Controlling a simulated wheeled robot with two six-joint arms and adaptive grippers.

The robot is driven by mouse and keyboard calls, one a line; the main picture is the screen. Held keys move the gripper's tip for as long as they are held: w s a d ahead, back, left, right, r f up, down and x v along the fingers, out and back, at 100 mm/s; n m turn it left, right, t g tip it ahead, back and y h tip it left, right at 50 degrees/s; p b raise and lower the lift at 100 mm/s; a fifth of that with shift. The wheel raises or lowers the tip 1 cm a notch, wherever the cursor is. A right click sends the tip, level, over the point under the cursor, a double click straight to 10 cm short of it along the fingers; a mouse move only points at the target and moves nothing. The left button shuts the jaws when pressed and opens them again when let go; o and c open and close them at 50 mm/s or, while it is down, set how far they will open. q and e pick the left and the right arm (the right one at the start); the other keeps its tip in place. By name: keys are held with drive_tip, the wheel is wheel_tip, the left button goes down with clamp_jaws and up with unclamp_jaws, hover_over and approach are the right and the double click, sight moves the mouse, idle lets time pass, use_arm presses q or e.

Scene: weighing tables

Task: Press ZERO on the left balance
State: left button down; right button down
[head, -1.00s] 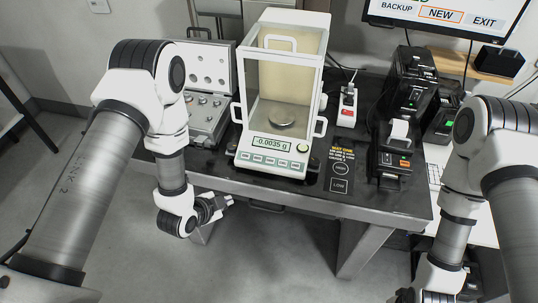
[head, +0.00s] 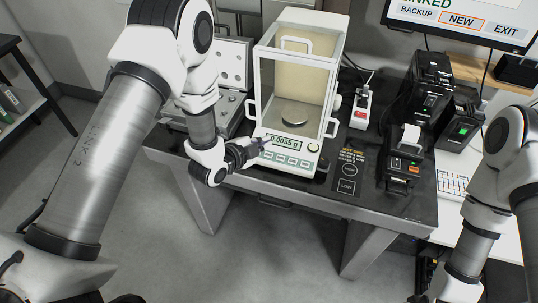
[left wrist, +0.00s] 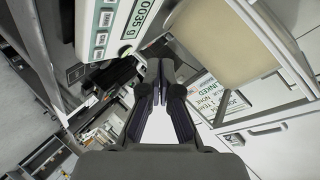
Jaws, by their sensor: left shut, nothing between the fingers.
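The balance (head: 298,85) stands on the dark table, a glass-walled case with a round pan (head: 295,112) inside. Its front display (head: 286,143) shows 0.0035 g, with its left end partly covered by my gripper. A row of green-grey buttons (head: 285,161) lies below it; their labels are too small to read. My left gripper (head: 262,143) is shut and empty, in front of the panel's left part. In the left wrist view its fingertips (left wrist: 158,58) meet, with the display (left wrist: 137,18) and buttons (left wrist: 103,30) up and left. Whether it touches the panel cannot be told. My right gripper is out of view.
An open case of weights (head: 228,100) lies left of the balance. A red-switched power strip (head: 360,108) and a black printer (head: 403,160) stand to the right. A dark label plate (head: 348,172) lies near the table's front edge. A monitor (head: 465,20) hangs behind.

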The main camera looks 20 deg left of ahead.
sight(269, 155)
use_arm(q)
drive_tip(key=w+f+b, duration=0.1)
drive_tip(key=f, duration=0.1)
drive_tip(key=w+f+b, duration=0.1)
drive_tip(key=f+b, duration=0.1)
drive_tip(key=f, duration=0.1)
drive_tip(key=w+f+b, duration=0.1)
drive_tip(key=f+b, duration=0.1)
drive_tip(key=shift+f, duration=0.35)
idle(1.0)
drive_tip(key=shift+w+f+b, duration=0.1)
drive_tip(key=shift+f+b, duration=0.3)
drive_tip(key=shift+b, duration=0.15)
drive_tip(key=shift+w+f+b, duration=0.1)
drive_tip(key=shift+f+b, duration=0.25)
idle(0.3)
drive_tip(key=shift+r, duration=0.15)
drive_tip(key=shift+s+r+p, duration=0.3)
drive_tip(key=shift+r+p, duration=0.25)
drive_tip(key=shift+r, duration=0.1)
